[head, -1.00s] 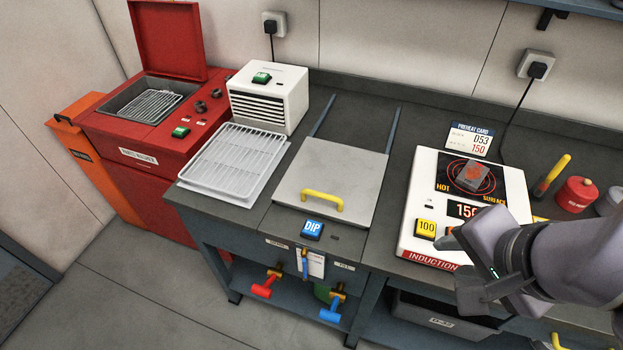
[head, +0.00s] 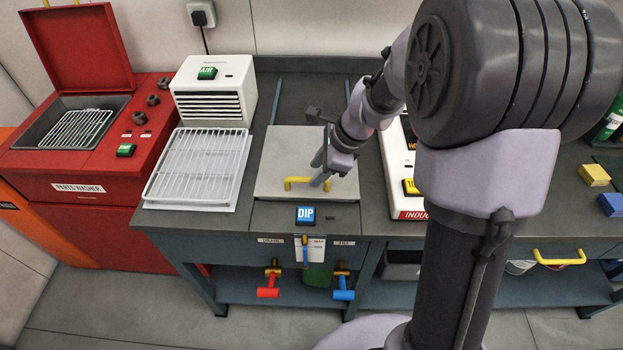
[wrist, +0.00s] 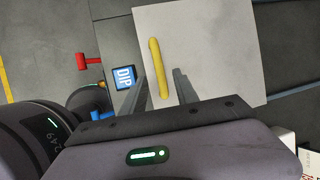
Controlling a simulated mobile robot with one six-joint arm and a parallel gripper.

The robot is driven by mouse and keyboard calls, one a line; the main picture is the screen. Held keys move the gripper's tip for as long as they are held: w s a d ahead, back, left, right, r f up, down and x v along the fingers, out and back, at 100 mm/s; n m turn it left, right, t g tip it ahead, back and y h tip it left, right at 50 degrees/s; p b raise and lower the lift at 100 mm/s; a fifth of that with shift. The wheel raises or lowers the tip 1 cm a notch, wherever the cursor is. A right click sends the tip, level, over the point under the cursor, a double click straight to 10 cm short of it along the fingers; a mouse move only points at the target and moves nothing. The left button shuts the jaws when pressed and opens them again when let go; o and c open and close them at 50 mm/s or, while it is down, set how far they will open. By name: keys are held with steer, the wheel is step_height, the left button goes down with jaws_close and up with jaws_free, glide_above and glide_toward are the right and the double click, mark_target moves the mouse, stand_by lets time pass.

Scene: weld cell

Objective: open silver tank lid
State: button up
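The silver tank lid (head: 290,155) lies flat and shut on the bench, with a yellow bar handle (head: 298,182) near its front edge. My gripper (head: 321,178) is over the front right of the lid, by the right end of the handle. In the wrist view, my gripper (wrist: 161,78) has its two fingers apart, with nothing gripped. The near end of the yellow handle (wrist: 155,60) shows between them, and the pale lid (wrist: 215,50) lies beyond. I cannot tell whether a finger touches the handle.
A blue DIP button (head: 306,214) sits in front of the lid. A white wire rack (head: 198,165) and a white fan unit (head: 215,90) stand to the left, the red parts washer (head: 70,165) further left. The induction plate (head: 397,180) is close on the right, partly hidden by my arm.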

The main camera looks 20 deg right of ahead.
steer(key=shift+b+x, duration=0.3)
steer(key=shift+x, duration=1.15)
jaws_close()
stand_by(0.3)
